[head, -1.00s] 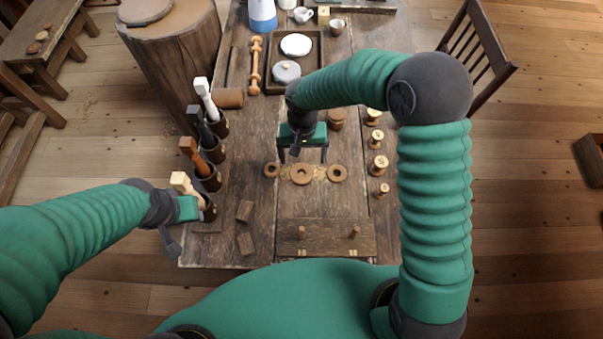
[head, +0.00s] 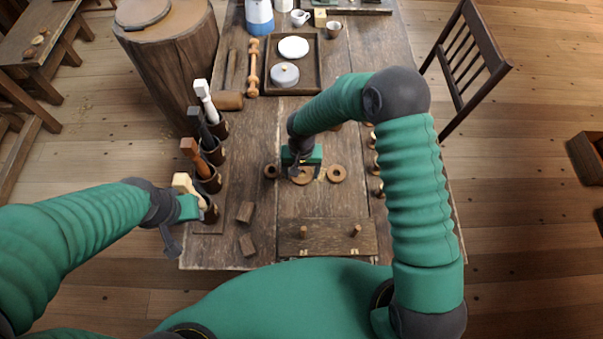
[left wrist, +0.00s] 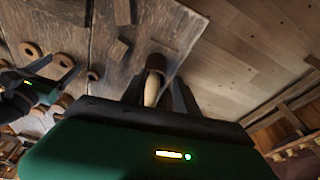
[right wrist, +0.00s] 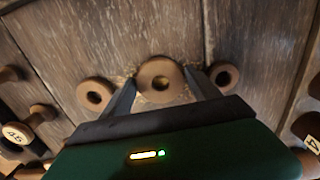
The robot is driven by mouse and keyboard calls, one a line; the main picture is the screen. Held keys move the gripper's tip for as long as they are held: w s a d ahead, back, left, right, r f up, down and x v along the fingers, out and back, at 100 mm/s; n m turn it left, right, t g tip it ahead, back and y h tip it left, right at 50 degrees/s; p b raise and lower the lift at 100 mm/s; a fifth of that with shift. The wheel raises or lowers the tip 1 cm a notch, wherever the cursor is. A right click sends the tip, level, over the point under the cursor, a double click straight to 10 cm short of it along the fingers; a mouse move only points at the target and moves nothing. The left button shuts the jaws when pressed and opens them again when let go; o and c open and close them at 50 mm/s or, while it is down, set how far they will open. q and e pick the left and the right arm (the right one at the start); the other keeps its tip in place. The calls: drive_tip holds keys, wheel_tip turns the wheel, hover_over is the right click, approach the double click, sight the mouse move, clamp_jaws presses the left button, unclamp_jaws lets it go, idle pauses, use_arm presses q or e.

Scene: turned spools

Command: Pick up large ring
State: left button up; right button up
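The large ring (head: 302,177) is a brown turned wooden ring lying flat on the bench, partly hidden by my right gripper in the head view. It shows in the right wrist view (right wrist: 160,92) with its hole visible. A smaller ring lies on each side of it, left (head: 270,171) and right (head: 336,173). My right gripper (head: 304,172) is open above the large ring, one finger toward each side; I cannot tell if they touch it. My left gripper (left wrist: 158,92) is open, with a pale wooden handle (left wrist: 152,90) showing between its fingers.
Several handled tools stand in dark cups (head: 208,178) along the bench's left side. A pegged board (head: 325,238) lies at the near edge, with two small blocks (head: 245,212) left of it. Spools (head: 375,165) stand to the right, and a tray (head: 318,78) lies farther back.

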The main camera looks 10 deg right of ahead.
drive_tip(key=shift+a, duration=0.15)
drive_tip(key=c, duration=1)
drive_tip(key=shift+o, duration=0.2)
drive_tip(key=shift+d, duration=0.2)
wheel_tip(320, 180, up, 10)
